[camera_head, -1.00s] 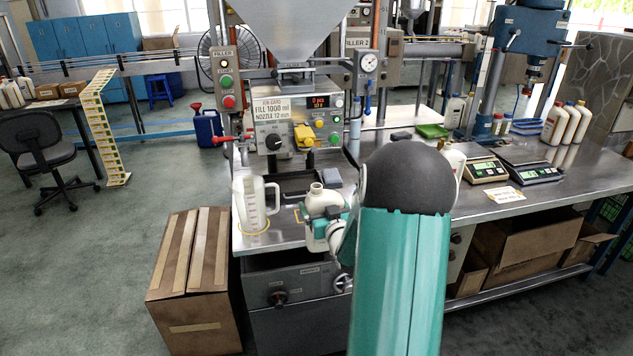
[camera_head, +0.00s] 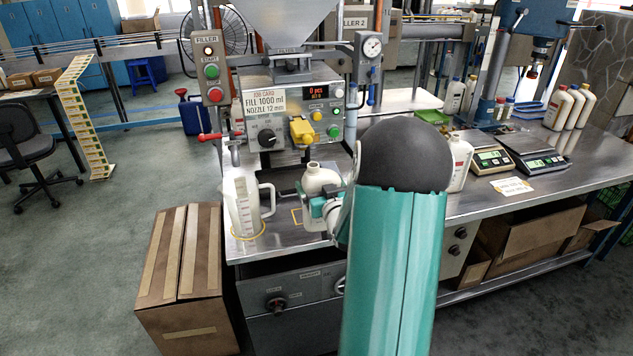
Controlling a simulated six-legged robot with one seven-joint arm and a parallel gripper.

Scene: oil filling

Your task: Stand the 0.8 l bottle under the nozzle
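A cream-white bottle with an open neck (camera_head: 320,181) is upright at the front of the filling machine. My gripper (camera_head: 322,206), teal and white, is closed around its lower body; my own arm partly hides the fingers. Whether the bottle's base touches the steel top cannot be told. The filler (camera_head: 290,112) stands behind it, with a card reading "FILL 1000 ml, NOZZLE 12 mm". The nozzle tip is not clearly distinguishable among the dark parts below the panel. A small orange outline (camera_head: 296,216) is marked on the steel top, left of the bottle.
A clear measuring jug (camera_head: 243,207) stands on a yellow ring left of the bottle. A cardboard box (camera_head: 182,265) is on the floor at left. A white bottle (camera_head: 459,163) and scales (camera_head: 491,160) stand on the bench at right. My arm hides part of the bench.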

